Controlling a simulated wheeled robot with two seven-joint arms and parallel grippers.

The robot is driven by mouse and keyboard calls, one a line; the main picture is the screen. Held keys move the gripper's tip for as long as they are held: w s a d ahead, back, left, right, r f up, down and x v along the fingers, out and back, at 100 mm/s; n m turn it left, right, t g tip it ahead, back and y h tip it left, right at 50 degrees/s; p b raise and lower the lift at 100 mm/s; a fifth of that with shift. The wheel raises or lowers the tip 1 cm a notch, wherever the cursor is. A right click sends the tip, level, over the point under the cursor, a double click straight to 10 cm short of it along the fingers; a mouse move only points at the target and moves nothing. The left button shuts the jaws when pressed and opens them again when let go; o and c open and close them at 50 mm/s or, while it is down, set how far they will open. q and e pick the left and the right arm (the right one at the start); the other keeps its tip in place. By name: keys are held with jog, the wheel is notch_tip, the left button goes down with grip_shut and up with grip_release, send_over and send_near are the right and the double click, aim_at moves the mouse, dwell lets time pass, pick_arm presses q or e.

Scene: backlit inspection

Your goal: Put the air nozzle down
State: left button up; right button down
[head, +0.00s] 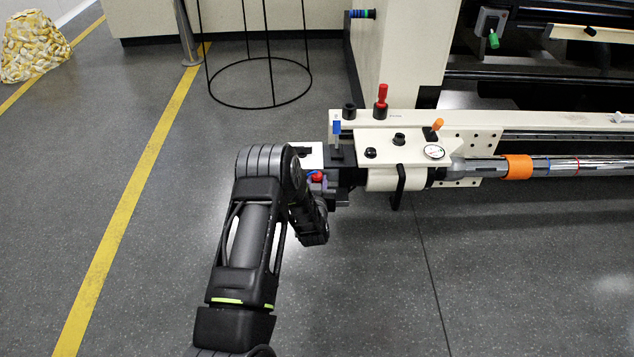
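My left arm comes up from the bottom of the head view and bends over beside the left end of the machine's rail. My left gripper (338,195) is dark and small at that end, partly hidden behind my own wrist. Its fingers do not show clearly enough to tell whether they are open or shut. No other thing can be clearly picked out as the air nozzle. My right gripper is not in view.
A roller (590,166) runs right. A black wire stand (262,104) stands behind.

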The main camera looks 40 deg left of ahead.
pick_arm(q)
jog(key=o, duration=0.4)
jog(key=shift+r, duration=0.2)
jog(key=p+v, duration=0.3)
jog(key=v, duration=0.9)
jog(key=shift+f, duration=0.1)
